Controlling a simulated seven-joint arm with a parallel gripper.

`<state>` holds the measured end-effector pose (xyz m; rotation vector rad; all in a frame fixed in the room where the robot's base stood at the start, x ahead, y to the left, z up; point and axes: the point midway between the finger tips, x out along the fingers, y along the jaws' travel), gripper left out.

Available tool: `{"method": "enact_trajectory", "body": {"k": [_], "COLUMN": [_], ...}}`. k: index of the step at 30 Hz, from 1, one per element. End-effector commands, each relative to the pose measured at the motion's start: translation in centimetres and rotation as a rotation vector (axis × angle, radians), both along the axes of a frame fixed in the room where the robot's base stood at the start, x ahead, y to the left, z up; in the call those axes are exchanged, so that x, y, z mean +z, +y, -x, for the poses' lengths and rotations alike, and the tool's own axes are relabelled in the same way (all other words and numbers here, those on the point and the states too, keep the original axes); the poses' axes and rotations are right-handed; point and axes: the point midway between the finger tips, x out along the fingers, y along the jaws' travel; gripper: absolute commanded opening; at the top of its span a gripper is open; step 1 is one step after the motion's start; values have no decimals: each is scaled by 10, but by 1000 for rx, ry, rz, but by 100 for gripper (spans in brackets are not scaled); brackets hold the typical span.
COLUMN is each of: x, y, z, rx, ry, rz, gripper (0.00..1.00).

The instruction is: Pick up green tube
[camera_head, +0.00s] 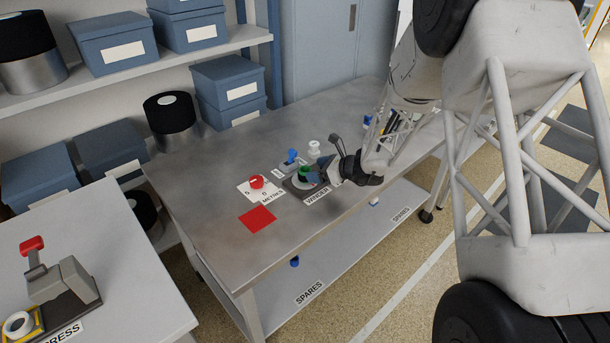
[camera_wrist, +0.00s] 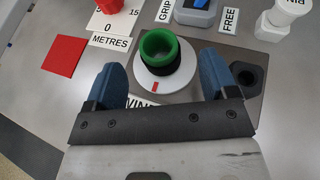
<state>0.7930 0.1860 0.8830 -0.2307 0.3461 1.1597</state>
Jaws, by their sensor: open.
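The green tube (camera_wrist: 164,44) stands upright on a round white disc (camera_wrist: 155,84) of the winder, with a dark band around its lower part. It also shows small in the head view (camera_head: 304,171). My gripper (camera_wrist: 162,85) is open, with its two blue fingers apart to the left and right of the near part of the disc. The tube lies just beyond the fingertips, and nothing is between the fingers except the disc below. In the head view my gripper (camera_head: 320,178) is at the winder's right side, and its fingers are partly hidden.
A red knob (camera_head: 257,181) on a metres dial and a red square (camera_head: 257,217) lie left of the winder. A blue-topped clamp (camera_head: 291,157) and a white spool (camera_head: 314,148) stand behind it. The table's left part is clear.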

Motion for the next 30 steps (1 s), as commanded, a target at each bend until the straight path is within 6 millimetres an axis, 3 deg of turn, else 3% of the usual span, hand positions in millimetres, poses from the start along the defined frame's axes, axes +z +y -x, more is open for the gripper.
{"method": "enact_trajectory", "body": {"k": [15, 30], "x": [-18, -19], "y": [41, 44], "z": [-15, -17], "rx": [2, 0], "ry": [1, 0], "rz": [0, 0], "gripper": [79, 79]}}
